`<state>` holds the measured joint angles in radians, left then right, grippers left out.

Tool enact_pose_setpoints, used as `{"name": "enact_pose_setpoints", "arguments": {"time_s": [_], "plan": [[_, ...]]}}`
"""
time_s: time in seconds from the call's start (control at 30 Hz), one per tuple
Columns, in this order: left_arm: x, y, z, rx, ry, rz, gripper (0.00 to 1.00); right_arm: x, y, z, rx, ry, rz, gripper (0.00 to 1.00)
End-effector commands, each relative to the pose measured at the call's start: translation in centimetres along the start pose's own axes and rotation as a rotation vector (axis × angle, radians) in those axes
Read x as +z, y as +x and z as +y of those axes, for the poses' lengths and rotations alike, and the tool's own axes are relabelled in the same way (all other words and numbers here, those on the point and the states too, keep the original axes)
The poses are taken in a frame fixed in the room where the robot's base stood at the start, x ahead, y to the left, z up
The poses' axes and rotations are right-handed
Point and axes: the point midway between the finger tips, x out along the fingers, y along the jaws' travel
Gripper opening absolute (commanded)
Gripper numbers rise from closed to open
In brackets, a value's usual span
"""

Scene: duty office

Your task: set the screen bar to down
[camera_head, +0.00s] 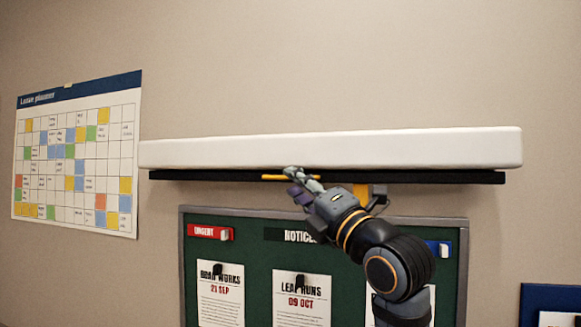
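The screen bar (420,177) is a long black strip directly under a long white screen case (330,149) on the wall. A thin yellow handle (272,177) sits at the middle of the bar. My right gripper (290,180) reaches up from the lower right to this handle. Its grey and purple fingertips are apart, one near the height of the handle and one below it. The fingers hide part of the handle, and whether they touch it is unclear. My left gripper is not in view.
A green notice board (257,258) with a grey frame hangs below the bar, with papers and small label tags on it. A colored planner sheet (75,155) hangs at the left. A blue-edged poster (550,297) is at the lower right. The wall above is bare.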

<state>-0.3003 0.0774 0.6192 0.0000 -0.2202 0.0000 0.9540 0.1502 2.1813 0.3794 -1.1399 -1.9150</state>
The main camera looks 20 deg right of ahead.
Motion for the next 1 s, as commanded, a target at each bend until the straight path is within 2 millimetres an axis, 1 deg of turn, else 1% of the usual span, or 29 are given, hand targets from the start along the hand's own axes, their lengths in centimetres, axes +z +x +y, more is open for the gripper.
{"name": "enact_pose_setpoints", "arguments": {"time_s": [0.03,0.1,0.2,0.47,0.5,0.7,0.73,1.0], "plan": [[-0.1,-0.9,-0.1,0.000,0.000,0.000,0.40,0.1,1.0,0.3,-0.002,0.004,0.002,0.32],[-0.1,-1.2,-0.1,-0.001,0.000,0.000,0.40,0.1,1.8,0.2,-0.001,0.003,0.001,0.32],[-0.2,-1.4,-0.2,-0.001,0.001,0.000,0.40,0.1,2.4,0.1,0.000,0.001,0.000,0.32],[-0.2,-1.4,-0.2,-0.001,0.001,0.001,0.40,0.0,2.6,-0.1,-0.001,0.000,-0.001,0.32],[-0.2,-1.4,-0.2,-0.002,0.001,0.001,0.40,0.0,2.6,-0.1,-0.001,0.000,0.000,0.31],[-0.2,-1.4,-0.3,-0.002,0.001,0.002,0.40,0.0,2.6,-0.1,-0.001,0.000,0.000,0.03],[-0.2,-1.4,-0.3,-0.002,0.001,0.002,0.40,0.0,2.6,-0.1,-0.001,0.000,0.000,0.00],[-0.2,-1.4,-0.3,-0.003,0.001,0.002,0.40,0.0,2.6,-0.1,-0.001,0.000,0.000,0.00]]}}
